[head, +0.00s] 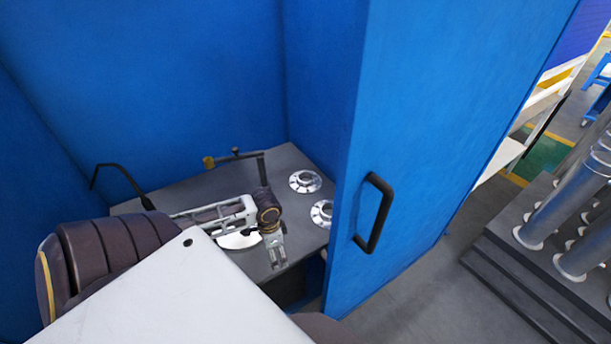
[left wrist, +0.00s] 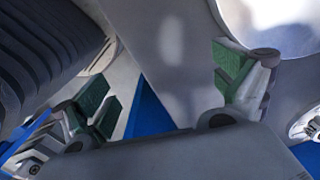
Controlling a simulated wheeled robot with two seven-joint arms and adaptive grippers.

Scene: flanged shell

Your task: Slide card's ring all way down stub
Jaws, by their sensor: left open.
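My left gripper (head: 277,260) is low over the right part of the grey table in the head view. Its two fingers with green pads stand apart in the left wrist view (left wrist: 166,95), with nothing seen between them. A shiny pale disc (head: 238,241) lies beside the gripper, partly behind my arm. Two silvery flanged pieces (head: 305,181) (head: 321,213) stand on the table to the right of the gripper. I cannot make out a card, its ring or the stub for certain. My right gripper is not in view.
The grey table (head: 165,193) sits between blue walls (head: 150,70). A dark post with a crossbar and brass knob (head: 209,162) stands at the back. A thin black curved rod (head: 122,170) is at left. A blue panel with a black handle (head: 374,213) closes the right side.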

